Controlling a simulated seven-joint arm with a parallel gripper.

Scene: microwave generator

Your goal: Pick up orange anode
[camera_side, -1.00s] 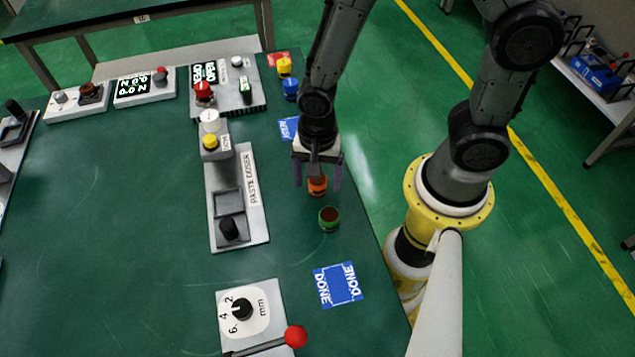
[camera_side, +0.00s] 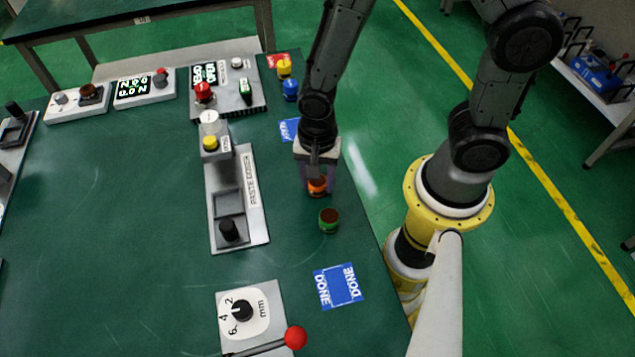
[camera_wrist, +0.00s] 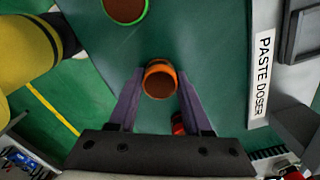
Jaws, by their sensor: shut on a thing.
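The orange anode (camera_side: 317,187) is a small orange cup with a brown top, standing on the green table. My gripper (camera_side: 317,184) is lowered around it, with the fingers shut on its two sides. In the wrist view the orange anode (camera_wrist: 160,80) sits between the purple fingertips of my gripper (camera_wrist: 160,86). In the side view the wrist and fingers partly hide the anode. I cannot tell any gap between it and the table.
A green cup (camera_side: 329,220) stands close by, nearer the camera. The paste doser (camera_side: 253,200) lies to the left. A blue DONE mat (camera_side: 338,286) lies in front. Yellow (camera_side: 285,67) and blue (camera_side: 290,88) cups stand at the back. The table's right edge is near.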

